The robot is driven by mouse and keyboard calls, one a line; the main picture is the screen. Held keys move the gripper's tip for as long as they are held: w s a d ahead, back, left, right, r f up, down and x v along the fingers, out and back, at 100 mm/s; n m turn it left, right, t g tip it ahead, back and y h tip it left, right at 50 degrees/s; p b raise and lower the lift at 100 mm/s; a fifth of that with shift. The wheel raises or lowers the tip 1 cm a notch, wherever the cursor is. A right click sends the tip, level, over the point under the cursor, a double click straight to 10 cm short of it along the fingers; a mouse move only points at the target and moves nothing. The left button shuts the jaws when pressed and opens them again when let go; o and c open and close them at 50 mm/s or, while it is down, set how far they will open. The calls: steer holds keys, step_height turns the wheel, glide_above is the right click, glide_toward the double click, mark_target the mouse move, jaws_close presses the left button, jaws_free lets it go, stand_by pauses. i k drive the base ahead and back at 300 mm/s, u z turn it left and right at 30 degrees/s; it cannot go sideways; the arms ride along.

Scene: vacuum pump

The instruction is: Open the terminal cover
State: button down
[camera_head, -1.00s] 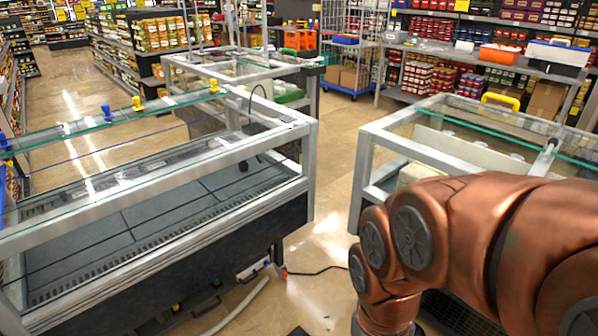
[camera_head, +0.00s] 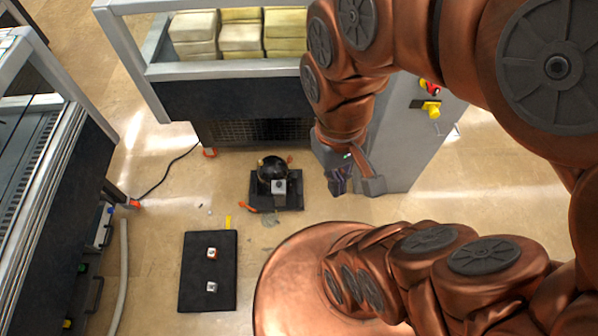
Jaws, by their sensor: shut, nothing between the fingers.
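The pump (camera_head: 271,168) is a rounded black body on a dark base on the floor, in the middle of the head view. A small light-grey box (camera_head: 279,187) with a dark spot sits on its near side; it looks like the terminal cover, but it is too small to tell for certain or to see a lid edge. My gripper (camera_head: 339,184) hangs to the right of the pump, apart from it, pointing down. It is shut and empty.
A freezer case (camera_head: 225,62) with stacked packages stands behind the pump. A grey cabinet (camera_head: 398,150) with a red and yellow switch stands to the right. A black mat (camera_head: 208,271) with two small pale parts lies at front left. An orange-handled item (camera_head: 248,207) lies by the base.

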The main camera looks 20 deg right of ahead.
mark_target(278, 187)
steer(key=z, duration=2.45)
steer(key=k, duration=0.95)
steer(key=u, duration=2.45)
